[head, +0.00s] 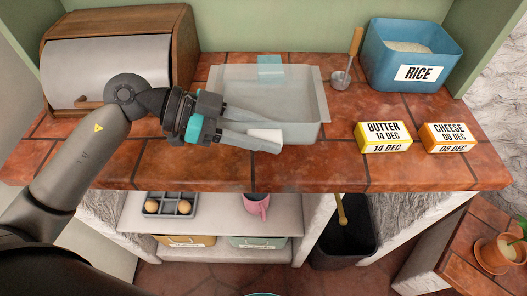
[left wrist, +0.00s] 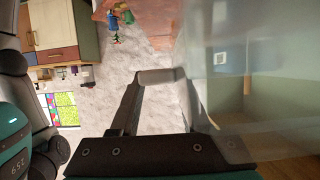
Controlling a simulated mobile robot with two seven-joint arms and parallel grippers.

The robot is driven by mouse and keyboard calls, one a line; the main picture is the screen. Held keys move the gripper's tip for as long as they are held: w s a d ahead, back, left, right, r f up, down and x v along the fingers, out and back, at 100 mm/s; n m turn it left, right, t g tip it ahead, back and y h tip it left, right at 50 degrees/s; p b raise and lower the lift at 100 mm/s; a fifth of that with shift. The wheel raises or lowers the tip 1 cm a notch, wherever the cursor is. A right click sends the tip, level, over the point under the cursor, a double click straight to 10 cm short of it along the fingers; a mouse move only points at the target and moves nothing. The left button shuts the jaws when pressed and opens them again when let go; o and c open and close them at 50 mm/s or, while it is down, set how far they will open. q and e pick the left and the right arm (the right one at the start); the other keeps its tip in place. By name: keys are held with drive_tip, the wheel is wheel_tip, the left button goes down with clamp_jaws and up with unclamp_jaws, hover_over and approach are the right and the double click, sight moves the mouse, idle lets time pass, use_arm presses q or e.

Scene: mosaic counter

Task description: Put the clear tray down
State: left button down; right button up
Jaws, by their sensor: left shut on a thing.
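The clear tray (head: 310,110) is a wide, see-through tub with a flat rim, at the middle of the tiled counter. My left gripper (head: 265,138) reaches in from the left and is shut at the tray's near side, its pale fingertips at the front wall. In the left wrist view the fingers (left wrist: 160,76) meet beside the tray's hazy wall (left wrist: 245,90), which fills the right side. I cannot tell whether the tray's bottom touches the counter. My right gripper is not in view.
A pale blue piece (head: 270,67) shows at the tray's back. A bread box (head: 120,50) stands left. A scoop (head: 347,62), blue rice bin (head: 412,55), butter pack (head: 384,137) and cheese pack (head: 449,138) are right. The counter's front edge (head: 270,178) is clear.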

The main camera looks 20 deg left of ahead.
use_arm(q)
wheel_tip(320, 180, down, 4)
drive_tip(key=shift+f+b, duration=0.1)
drive_tip(key=shift+b, duration=0.7)
drive_tip(key=shift+f, duration=0.25)
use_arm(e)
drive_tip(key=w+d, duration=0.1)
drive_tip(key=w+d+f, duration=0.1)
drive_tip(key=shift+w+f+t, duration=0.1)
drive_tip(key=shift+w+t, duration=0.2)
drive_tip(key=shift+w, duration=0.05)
use_arm(q)
drive_tip(key=c, duration=0.7)
unclamp_jaws()
drive_tip(key=shift+o, duration=1.6)
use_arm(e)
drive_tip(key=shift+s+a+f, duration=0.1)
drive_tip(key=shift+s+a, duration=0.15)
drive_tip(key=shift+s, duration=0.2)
